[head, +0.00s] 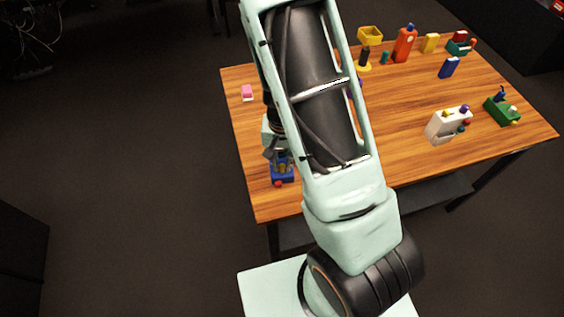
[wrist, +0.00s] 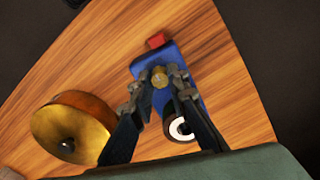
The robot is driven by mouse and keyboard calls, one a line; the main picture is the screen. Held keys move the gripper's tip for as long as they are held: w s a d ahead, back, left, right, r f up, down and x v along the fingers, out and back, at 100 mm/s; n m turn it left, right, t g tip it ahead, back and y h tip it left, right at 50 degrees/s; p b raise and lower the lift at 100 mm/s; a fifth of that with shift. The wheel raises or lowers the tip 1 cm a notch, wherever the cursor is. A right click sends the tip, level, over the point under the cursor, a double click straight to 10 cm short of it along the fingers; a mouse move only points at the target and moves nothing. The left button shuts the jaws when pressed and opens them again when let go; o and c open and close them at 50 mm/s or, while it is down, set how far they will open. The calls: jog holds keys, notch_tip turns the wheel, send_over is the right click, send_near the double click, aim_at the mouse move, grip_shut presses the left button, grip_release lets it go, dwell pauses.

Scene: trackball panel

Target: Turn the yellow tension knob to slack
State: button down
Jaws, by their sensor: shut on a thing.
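The blue panel (head: 284,176) sits near the front left part of the table, and it also shows in the wrist view (wrist: 150,62). The yellow tension knob (wrist: 160,77) is on the panel, between my fingertips in the wrist view. In the head view I cannot make out the knob. My gripper (wrist: 156,84) is shut on the knob, with one finger on each side. In the head view my gripper (head: 278,154) is right above the panel. A red part (wrist: 156,40) is at the panel's end. A white ring with a dark centre (wrist: 181,129) is partly hidden by a finger.
The wooden table (head: 410,98) holds a pink block (head: 247,92), a white box with coloured knobs (head: 449,125), a green box (head: 502,110), an orange bottle (head: 404,44) and several other small things. A round brass-coloured disc (wrist: 72,125) lies left of my fingers.

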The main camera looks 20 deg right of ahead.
aim_at(282, 166)
jog(key=shift+m, duration=0.3)
jog(key=c, duration=1.8)
grip_release()
jog(key=shift+c, duration=0.2)
notch_tip(282, 166, up, 12)
